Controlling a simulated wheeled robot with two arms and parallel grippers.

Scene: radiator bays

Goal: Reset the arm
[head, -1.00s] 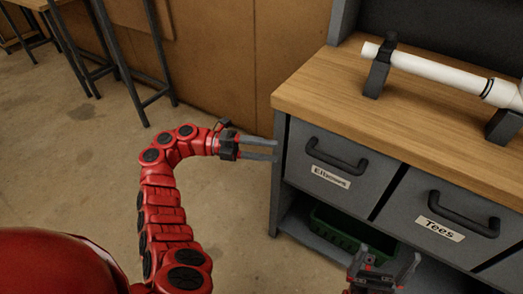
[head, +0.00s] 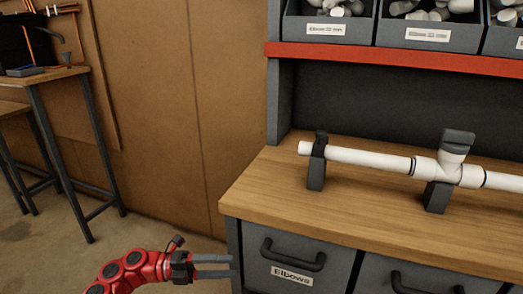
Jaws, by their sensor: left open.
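My left arm is red with black joint caps and comes in from the bottom left of the head view. My left gripper (head: 212,266) points right, with its two grey fingers apart and nothing between them. It is just left of the grey drawer labelled Elbows (head: 295,262), near the workbench's front left corner. I cannot tell whether the fingertips touch the bench.
The wooden bench top (head: 262,185) carries a white pipe (head: 370,159) on dark supports, with a tee fitting (head: 450,168). A red-edged shelf (head: 400,60) above holds bins of white fittings (head: 425,32). A tall table (head: 45,80) stands at the left. Floor shows at the lower left.

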